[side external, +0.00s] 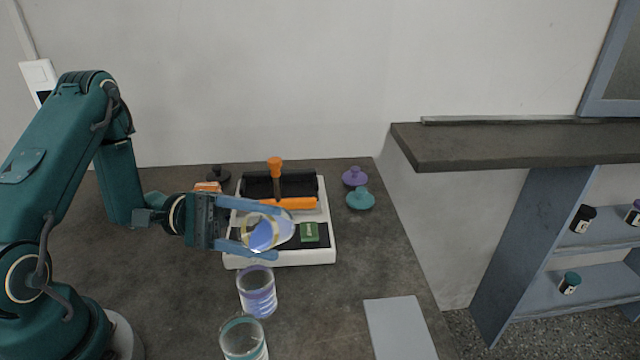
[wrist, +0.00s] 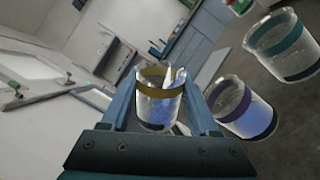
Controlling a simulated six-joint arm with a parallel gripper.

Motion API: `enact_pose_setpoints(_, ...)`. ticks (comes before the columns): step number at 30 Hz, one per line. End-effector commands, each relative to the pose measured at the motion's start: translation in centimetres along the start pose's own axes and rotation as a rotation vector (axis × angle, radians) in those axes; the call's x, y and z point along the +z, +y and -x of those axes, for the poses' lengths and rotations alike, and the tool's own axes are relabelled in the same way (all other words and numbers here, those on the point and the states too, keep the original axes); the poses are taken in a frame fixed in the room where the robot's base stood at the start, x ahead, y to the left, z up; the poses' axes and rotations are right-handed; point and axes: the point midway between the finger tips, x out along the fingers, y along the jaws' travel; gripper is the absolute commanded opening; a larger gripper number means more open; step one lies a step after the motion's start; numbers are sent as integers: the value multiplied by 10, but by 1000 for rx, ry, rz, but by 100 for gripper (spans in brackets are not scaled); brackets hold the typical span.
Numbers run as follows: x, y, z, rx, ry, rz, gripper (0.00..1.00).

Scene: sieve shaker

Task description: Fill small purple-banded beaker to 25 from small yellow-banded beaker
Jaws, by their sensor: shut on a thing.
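The small yellow-banded beaker (side external: 262,231) is clear glass with blue liquid in it. My gripper (side external: 276,232) is shut on it, one finger on each side, and holds it tilted above the table. The yellow band shows in the wrist view (wrist: 160,82), between my fingers. The small purple-banded beaker (side external: 257,293) stands upright on the table, below and in front of the held beaker. It holds some bluish liquid, and it also shows in the wrist view (wrist: 240,108), right of my gripper. I see no stream between the two beakers. The scale marks are too small to read.
A teal-banded beaker (side external: 243,340) stands just in front of the purple-banded one. Behind the held beaker is a white shaker machine (side external: 290,257) with orange parts and a green display. Purple (side external: 355,177) and teal (side external: 360,198) lids lie right of it. A grey plate (side external: 400,328) lies front right.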

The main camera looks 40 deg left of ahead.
Motion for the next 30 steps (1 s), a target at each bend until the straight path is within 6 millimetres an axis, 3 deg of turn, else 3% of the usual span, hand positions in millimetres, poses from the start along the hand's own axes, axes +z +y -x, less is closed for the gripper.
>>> enact_pose_setpoints(30,2,1,0,0,-8,-51,0)
